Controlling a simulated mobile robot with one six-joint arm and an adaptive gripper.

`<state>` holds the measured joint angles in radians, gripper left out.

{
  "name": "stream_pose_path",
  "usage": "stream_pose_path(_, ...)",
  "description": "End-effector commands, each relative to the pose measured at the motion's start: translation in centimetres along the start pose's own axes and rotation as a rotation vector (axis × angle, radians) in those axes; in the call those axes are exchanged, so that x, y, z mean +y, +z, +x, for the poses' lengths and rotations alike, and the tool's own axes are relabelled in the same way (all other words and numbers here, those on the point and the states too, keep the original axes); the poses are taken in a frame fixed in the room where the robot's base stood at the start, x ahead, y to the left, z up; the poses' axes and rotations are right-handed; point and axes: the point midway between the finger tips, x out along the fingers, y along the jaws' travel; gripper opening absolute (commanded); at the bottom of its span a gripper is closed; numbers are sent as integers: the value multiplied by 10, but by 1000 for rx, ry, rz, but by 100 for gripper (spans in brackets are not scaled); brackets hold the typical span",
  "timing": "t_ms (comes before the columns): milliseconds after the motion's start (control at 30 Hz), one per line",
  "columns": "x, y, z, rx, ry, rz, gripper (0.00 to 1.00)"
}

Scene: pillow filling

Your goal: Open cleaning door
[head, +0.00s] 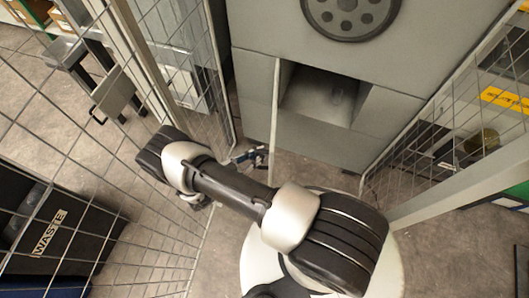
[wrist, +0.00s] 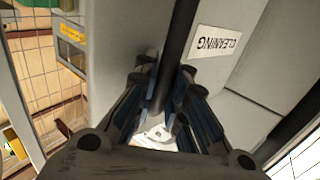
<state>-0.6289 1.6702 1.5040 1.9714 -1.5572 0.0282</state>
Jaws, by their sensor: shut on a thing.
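The cleaning door (head: 275,115) shows almost edge-on in the head view. It stands swung out from the left side of a dark rectangular opening (head: 320,92) in the grey machine. In the wrist view a grey panel with a CLEANING label (wrist: 215,41) lies right of a dark bar-shaped handle (wrist: 180,40). My gripper (head: 252,156) is just left of the door's edge in the head view. In the wrist view my gripper (wrist: 165,88) is shut on the handle, with one finger on each side.
Wire mesh fencing (head: 70,130) runs along the left, and another mesh panel (head: 430,120) stands at the right. A black WASTE bin (head: 75,262) is beyond the left mesh. A round black wheel-like part (head: 350,14) is above the opening. Some floor (head: 310,172) is clear before the machine.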

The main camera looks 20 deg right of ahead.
Motion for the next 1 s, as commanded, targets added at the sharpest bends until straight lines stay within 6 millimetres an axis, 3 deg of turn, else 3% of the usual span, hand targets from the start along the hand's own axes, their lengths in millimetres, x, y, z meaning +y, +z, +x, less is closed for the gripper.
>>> stream_pose_path(200, 5, -1, -1, 6, 7, -10, 0)
stream_pose_path(233, 5, -1, -1, 6, 7, -10, 11)
stream_pose_path(533, 4, -2, -1, 6, 8, -4, 31)
stream_pose_path(867, 3, -3, 0, 6, 8, -1, 32)
stream_pose_path(1000, 2, -14, -1, 7, 7, 0, 32)
